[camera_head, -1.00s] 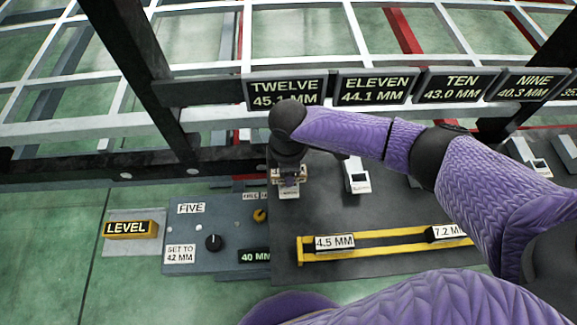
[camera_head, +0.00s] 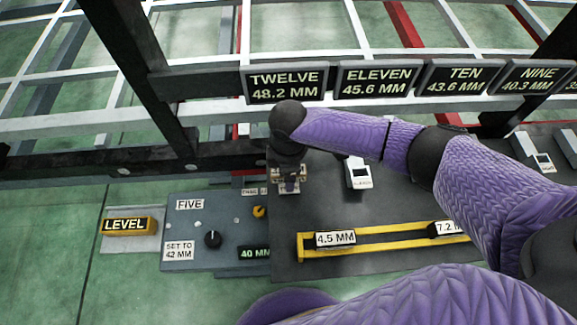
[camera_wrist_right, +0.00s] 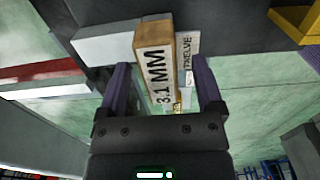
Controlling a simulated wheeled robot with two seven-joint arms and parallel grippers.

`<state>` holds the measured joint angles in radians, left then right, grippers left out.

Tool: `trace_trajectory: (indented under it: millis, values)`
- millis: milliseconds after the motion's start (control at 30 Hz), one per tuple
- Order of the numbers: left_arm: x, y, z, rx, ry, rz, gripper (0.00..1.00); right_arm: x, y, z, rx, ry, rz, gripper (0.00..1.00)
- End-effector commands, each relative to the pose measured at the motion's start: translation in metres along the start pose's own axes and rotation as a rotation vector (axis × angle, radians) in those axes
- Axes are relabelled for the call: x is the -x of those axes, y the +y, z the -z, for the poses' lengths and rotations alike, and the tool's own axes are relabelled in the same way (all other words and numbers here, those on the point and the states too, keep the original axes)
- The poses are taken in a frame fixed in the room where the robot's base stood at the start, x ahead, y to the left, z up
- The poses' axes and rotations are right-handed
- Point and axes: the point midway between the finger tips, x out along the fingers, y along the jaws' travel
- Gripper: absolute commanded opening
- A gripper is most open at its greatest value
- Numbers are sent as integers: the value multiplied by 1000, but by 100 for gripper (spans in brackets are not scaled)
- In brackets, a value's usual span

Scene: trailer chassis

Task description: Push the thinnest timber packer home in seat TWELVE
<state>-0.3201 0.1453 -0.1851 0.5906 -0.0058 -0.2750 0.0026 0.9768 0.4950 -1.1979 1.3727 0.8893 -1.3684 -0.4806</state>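The thinnest timber packer in view, marked 3.1 MM (camera_wrist_right: 156,65), is a light wooden block at the seat labelled TWELVE (camera_wrist_right: 189,66) in the right wrist view. My right gripper (camera_wrist_right: 161,72) has its two purple fingers on either side of the packer, with a visible gap on each side. In the head view my right gripper (camera_head: 289,182) points down at the seat below the TWELVE display (camera_head: 285,84), which reads 48.2 MM; the hand hides most of the packer there. My left gripper is not in view.
Displays ELEVEN (camera_head: 376,80), TEN (camera_head: 458,82) and NINE (camera_head: 536,79) line the rail. A yellow rack (camera_head: 380,250) holds packers marked 4.5 MM (camera_head: 335,239) and 7.2 MM. A grey panel (camera_head: 213,215) with a black knob and a yellow LEVEL block (camera_head: 128,225) are at left.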

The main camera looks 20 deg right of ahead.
Motion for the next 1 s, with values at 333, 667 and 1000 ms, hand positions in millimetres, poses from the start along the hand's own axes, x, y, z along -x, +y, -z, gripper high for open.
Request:
trace_trajectory:
  millis: [333,667,1000]
  values:
    - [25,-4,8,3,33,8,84,38,1,0,0,1,-6,84]
    - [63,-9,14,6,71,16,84,100,0,0,-1,1,-3,84]
    - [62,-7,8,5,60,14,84,99,0,0,0,-1,1,84]
